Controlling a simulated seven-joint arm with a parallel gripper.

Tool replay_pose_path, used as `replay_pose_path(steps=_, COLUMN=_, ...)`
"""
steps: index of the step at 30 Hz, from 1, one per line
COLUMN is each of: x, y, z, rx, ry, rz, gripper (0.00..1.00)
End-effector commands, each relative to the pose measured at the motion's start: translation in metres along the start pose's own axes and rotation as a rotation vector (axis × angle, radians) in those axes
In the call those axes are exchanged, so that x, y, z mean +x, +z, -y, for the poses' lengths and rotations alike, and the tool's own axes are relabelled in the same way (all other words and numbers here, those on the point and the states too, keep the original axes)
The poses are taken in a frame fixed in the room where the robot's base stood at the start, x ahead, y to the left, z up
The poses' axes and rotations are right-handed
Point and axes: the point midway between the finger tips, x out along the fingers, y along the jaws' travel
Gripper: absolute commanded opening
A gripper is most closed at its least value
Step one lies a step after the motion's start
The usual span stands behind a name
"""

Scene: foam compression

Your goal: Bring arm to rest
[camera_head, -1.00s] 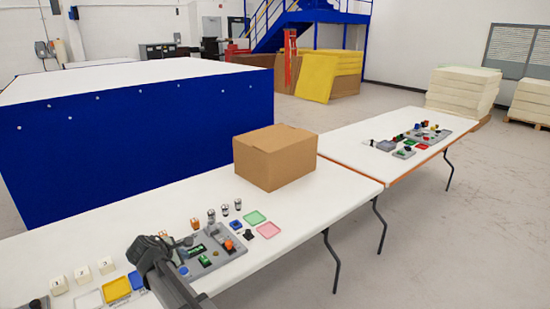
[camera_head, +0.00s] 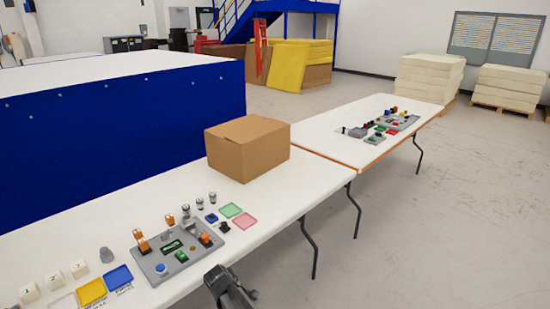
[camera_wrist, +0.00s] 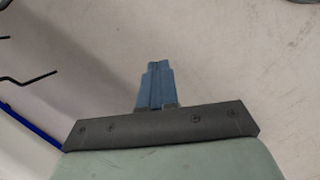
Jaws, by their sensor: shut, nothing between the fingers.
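My gripper (camera_wrist: 157,85) shows in the wrist view with its two blue-grey fingers pressed together and nothing between them. Bare floor lies beyond the fingertips. In the head view a dark part of my arm (camera_head: 228,285) shows at the bottom, just off the front edge of the near white table (camera_head: 180,192). It is apart from the grey board (camera_head: 178,251) with its coloured parts, which lies on that table.
A cardboard box (camera_head: 247,148) stands at the near table's far end. Several small cylinders, green and pink trays (camera_head: 244,221), blue and yellow trays (camera_head: 92,291) and white numbered blocks lie on the table. A second table (camera_head: 342,140) stands beyond. Open floor lies to the right.

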Motion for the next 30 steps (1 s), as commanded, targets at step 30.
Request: replay_pose_path(steps=30, x=0.219, y=0.22, z=0.276, rx=1.062, ry=-0.594, rz=0.276, gripper=0.0)
